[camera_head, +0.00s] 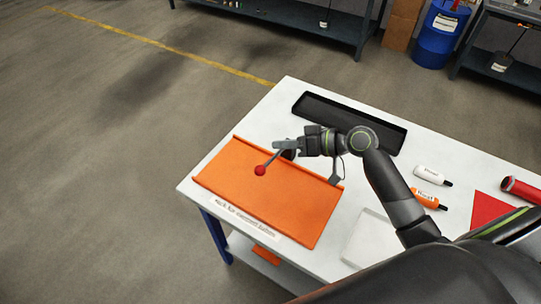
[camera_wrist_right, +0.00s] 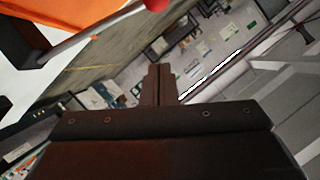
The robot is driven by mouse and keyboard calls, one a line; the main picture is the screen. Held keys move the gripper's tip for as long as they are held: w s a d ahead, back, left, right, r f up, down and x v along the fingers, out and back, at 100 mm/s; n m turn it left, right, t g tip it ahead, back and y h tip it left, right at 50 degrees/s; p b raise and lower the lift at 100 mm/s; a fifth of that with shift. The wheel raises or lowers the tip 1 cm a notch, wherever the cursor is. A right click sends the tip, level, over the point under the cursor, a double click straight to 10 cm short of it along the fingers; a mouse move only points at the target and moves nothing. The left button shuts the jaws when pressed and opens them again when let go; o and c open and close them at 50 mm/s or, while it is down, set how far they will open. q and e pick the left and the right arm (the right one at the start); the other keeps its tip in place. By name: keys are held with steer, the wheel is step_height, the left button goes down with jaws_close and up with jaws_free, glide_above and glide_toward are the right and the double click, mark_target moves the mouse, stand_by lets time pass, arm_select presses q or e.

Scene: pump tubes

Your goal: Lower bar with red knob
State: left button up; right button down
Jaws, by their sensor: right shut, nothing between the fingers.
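An orange rack (camera_head: 268,205) lies on the white table, with a printed label along its front edge. A red knob (camera_head: 260,170) on the end of a thin grey bar shows above the rack. The bar runs from the knob up toward my right gripper (camera_head: 283,145), which partly hides it. In the right wrist view the knob (camera_wrist_right: 155,4) is cut by the top edge, and the bar (camera_wrist_right: 95,33) runs left from it. The right gripper (camera_wrist_right: 160,82) is shut and empty, its fingertips near the knob, apparently apart from it. The left gripper is not in view.
A black tray (camera_head: 345,121) lies behind the gripper. A white bottle (camera_head: 432,174), an orange bottle (camera_head: 428,199), a red sheet (camera_head: 495,211) and a red cylinder (camera_head: 520,188) are on the right.

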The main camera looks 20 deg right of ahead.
mark_target(275, 158)
steer(key=a+f+p, duration=0.1)
steer(key=a+f, duration=0.1)
steer(key=a+f+p, duration=0.1)
steer(key=f, duration=0.1)
steer(key=shift+s+a+f, duration=0.15)
steer(key=shift+a, duration=0.25)
steer(key=shift+n+h, duration=0.3)
steer(key=f+b, duration=0.1)
steer(key=a+f+b, duration=0.1)
steer(key=f+b, duration=0.1)
steer(key=s+f+b, duration=0.1)
steer(key=b, duration=0.1)
steer(key=shift+a+f, duration=0.15)
